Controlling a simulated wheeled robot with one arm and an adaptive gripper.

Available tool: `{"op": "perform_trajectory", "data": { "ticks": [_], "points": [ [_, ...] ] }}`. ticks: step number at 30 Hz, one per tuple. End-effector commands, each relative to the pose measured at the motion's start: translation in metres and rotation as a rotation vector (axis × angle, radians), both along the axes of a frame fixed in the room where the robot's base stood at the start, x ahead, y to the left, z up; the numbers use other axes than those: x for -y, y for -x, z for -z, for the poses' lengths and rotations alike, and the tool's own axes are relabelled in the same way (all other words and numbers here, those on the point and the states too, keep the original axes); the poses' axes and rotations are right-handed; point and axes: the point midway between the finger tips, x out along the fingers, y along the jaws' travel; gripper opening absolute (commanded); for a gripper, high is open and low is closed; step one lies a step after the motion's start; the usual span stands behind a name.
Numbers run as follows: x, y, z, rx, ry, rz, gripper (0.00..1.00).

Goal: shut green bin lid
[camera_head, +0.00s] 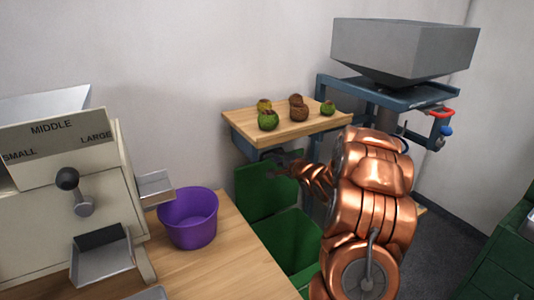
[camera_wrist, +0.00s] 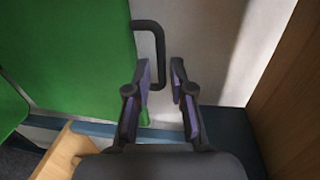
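The green bin (camera_head: 294,242) stands below the wooden shelf, partly hidden behind my arm. Its green lid (camera_head: 262,194) is raised and stands upright at the back of the bin. The lid fills the upper left of the wrist view (camera_wrist: 75,60), with a black U-shaped handle (camera_wrist: 160,45) on its edge. My gripper (camera_wrist: 161,72) is open, with its two purple-padded fingers on either side of the handle bar in the picture. Whether a finger touches the handle cannot be told. In the head view, my gripper (camera_head: 276,161) is dark and small beside the lid's top edge.
A wooden shelf (camera_head: 290,126) with several green and brown chestnut burrs is just above my gripper. A purple bucket (camera_head: 188,219) stands on the wooden table (camera_head: 215,270) left of the bin. A grey hopper (camera_head: 400,52) on a blue frame stands behind my arm.

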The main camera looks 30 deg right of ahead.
Motion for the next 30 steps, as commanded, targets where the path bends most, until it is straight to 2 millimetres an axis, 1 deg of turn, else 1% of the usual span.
{"op": "perform_trajectory", "data": {
  "ticks": [1,6,12,17,24,25,30],
  "points": [
    [0.0,-0.008,0.002,0.0,0.001,-0.001,0.22],
    [0.002,-0.031,0.004,0.0,0.003,0.0,0.22],
    [0.003,-0.049,0.007,-0.002,0.003,0.001,0.22],
    [0.002,-0.055,0.008,-0.002,0.003,0.0,0.22],
    [0.001,-0.056,0.008,-0.001,0.003,-0.001,0.22],
    [0.001,-0.056,0.008,-0.001,0.003,-0.001,0.21],
    [0.001,-0.056,0.008,-0.001,0.003,-0.001,0.04]
  ]
}}
